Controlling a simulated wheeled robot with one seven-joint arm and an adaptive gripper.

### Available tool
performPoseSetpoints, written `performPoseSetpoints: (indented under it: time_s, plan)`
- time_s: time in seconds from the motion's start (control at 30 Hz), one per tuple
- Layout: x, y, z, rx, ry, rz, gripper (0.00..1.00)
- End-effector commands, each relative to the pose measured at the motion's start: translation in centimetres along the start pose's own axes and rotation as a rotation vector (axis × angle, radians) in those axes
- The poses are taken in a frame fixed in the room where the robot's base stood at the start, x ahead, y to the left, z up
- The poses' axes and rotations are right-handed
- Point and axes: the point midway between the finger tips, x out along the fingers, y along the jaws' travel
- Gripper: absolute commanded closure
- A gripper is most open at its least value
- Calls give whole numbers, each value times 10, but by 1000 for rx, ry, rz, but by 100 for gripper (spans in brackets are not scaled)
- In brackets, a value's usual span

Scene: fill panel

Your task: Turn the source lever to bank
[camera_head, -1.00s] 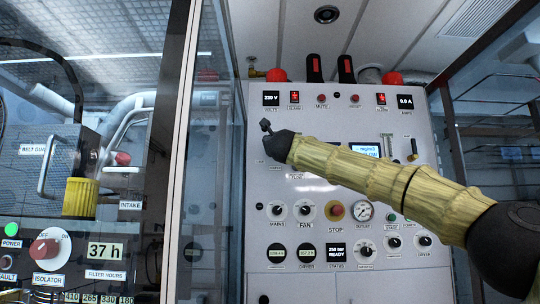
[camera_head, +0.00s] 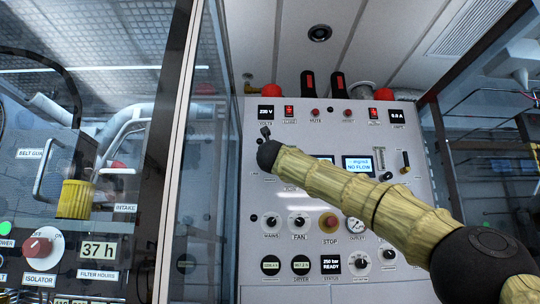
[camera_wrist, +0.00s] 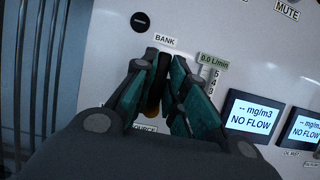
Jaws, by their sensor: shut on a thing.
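In the wrist view my gripper (camera_wrist: 163,62) has its two teal fingers on either side of the dark source lever (camera_wrist: 161,72) and is shut on it. The lever's upper end is just under the BANK label (camera_wrist: 165,40). A brownish part shows between the fingers lower down. A source label (camera_wrist: 145,128) is partly covered below the fingers.
A flow gauge (camera_wrist: 207,75) stands close right of the fingers. Displays reading NO FLOW (camera_wrist: 254,116) are further right. Below the arm are the red STOP button (camera_head: 328,222) and several knobs. A glass partition (camera_head: 212,150) stands left of the panel.

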Motion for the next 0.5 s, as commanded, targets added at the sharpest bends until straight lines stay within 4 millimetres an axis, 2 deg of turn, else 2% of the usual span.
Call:
performPoseSetpoints:
  time_s: [0.13,0.17,0.23,0.27,0.5]
  plan:
    - [0,-1,0,1,1,-1,100]
    - [0,-1,0,1,1,-1,80]
    - [0,-1,0,1,0,-1,68]
    - [0,-1,0,1,0,-1,64]
    - [0,0,0,0,0,0,64]
